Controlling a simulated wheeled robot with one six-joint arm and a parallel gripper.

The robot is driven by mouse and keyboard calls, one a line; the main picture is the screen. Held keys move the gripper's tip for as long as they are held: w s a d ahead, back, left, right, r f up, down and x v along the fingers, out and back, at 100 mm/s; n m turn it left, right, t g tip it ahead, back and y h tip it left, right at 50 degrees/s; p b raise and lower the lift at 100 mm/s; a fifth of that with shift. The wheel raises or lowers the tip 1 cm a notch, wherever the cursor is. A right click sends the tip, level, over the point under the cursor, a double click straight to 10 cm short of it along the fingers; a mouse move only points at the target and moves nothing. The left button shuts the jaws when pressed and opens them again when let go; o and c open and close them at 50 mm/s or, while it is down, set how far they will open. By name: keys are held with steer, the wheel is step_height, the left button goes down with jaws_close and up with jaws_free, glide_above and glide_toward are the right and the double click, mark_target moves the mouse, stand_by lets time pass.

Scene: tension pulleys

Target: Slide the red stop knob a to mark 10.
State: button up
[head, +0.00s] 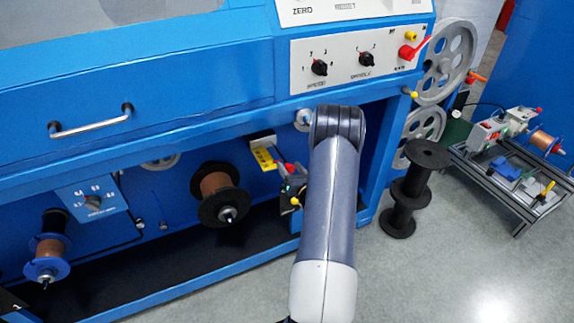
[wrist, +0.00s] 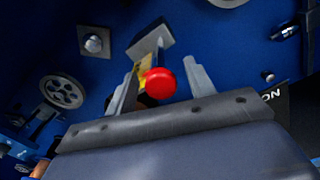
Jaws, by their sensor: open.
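The red stop knob a (wrist: 160,83) is a round red ball in the middle of the wrist view. My gripper (wrist: 161,65) is open, with one finger on each side of the knob in that view. A gap shows on both sides of the knob. I cannot tell how deep it sits between the fingers. Part of a yellow scale (wrist: 146,70) shows behind the knob on a grey bar. In the head view the yellow scale (head: 263,158) sits inside the blue machine's bay, left of my arm. Its marks are too small to read, so the knob's mark cannot be told.
A copper spool (head: 217,190) hangs left of the scale. A grey pulley wheel (wrist: 62,91) and a bolt block (wrist: 94,42) are on the blue panel. The upper edge of the bay (head: 215,122) runs above the scale. Black spools (head: 411,190) stand on the floor at right.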

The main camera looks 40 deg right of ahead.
mark_target(286, 163)
steer(key=shift+x, duration=1.35)
steer(key=shift+c, duration=0.3)
jaws_close()
